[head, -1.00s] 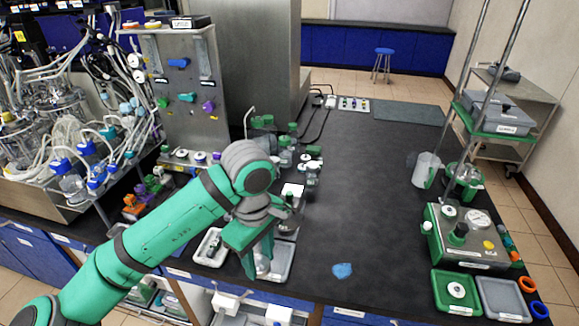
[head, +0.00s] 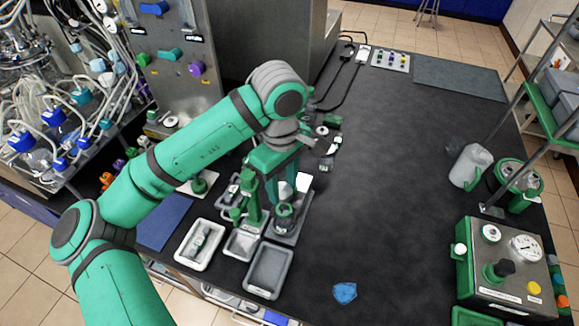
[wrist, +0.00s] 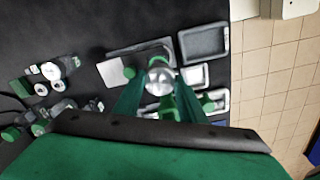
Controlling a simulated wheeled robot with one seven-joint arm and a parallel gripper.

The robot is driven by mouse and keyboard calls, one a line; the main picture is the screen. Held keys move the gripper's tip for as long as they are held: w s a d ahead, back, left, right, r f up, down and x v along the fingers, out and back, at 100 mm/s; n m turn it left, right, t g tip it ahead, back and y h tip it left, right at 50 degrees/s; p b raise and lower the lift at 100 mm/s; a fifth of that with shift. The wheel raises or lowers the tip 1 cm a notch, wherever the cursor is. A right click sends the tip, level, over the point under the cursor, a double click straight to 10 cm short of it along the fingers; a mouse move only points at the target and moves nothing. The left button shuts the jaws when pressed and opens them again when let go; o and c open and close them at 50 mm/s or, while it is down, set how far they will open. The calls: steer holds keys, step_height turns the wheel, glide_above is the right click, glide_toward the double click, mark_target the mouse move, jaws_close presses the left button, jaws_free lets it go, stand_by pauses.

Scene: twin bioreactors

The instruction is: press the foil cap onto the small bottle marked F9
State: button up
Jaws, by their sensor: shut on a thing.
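My gripper (head: 284,196) reaches down over the small trays near the left front of the bench. In the wrist view its two green fingers (wrist: 160,88) close in on a silvery round piece, which looks like the foil cap (wrist: 160,80). A dark, round-based item with green parts (head: 285,218) stands under the fingers on a grey tray. I cannot tell whether it is the small bottle. No F9 mark is readable, and the fingers hide whether cap and bottle touch.
A white tray (head: 199,246) and an empty grey tray (head: 268,271) lie close by. A green stand (head: 251,205) rises just left of the gripper. A blue piece (head: 344,292) lies in front. The bench's middle is clear; a gauge box (head: 507,268) stands at right.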

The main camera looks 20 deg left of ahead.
steer(key=shift+w+f, duration=0.2)
steer(key=shift+f, duration=3)
steer(key=shift+w, duration=0.1)
steer(key=shift+s, duration=0.2)
steer(key=shift+d, duration=0.15)
steer(key=shift+w, duration=0.1)
steer(key=shift+f, duration=0.2)
steer(key=o, duration=1.6)
